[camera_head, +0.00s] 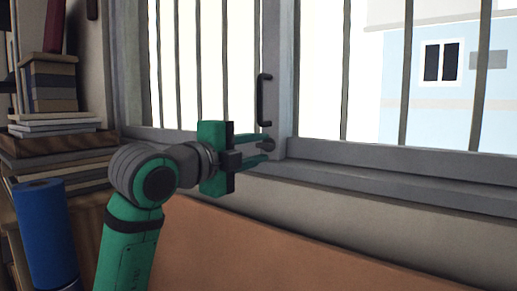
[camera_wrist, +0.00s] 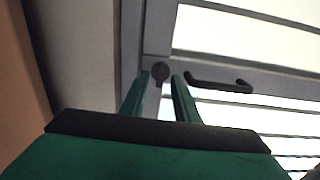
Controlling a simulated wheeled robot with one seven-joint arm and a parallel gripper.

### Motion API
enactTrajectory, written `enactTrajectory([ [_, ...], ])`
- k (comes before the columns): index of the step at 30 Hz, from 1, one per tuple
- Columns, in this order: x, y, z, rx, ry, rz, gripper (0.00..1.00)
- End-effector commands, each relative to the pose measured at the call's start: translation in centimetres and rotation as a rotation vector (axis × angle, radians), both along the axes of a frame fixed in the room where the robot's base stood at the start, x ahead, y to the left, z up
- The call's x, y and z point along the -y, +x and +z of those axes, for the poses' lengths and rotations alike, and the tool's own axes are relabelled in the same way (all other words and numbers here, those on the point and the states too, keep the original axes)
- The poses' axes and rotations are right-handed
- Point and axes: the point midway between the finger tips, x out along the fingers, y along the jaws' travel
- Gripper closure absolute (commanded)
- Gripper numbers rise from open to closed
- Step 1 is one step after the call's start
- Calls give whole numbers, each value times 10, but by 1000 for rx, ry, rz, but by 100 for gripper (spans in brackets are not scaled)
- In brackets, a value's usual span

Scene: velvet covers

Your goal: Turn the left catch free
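A small dark round catch (camera_head: 268,145) sits low on the grey window frame, below a black bar handle (camera_head: 264,100). The catch (camera_wrist: 160,73) also shows in the wrist view, with the handle (camera_wrist: 219,82) to its right. My gripper (camera_head: 262,149) is open, its two green fingers reaching toward the frame on either side of the catch's level. In the wrist view the catch appears at the gap between the fingertips (camera_wrist: 160,79). I cannot tell whether either finger touches it. No second catch is in view.
The window has vertical bars (camera_head: 403,75) and a grey sill (camera_head: 400,180) below. Stacked books (camera_head: 55,125) and a blue cylinder (camera_head: 46,235) stand at the left. An orange-brown surface (camera_head: 290,250) lies below the sill.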

Motion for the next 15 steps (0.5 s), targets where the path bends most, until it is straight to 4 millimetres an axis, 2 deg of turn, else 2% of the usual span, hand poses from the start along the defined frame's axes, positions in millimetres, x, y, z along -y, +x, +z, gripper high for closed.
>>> enactTrajectory([
  [15, -52, -69, 0, 0, 0, 3, 72],
])
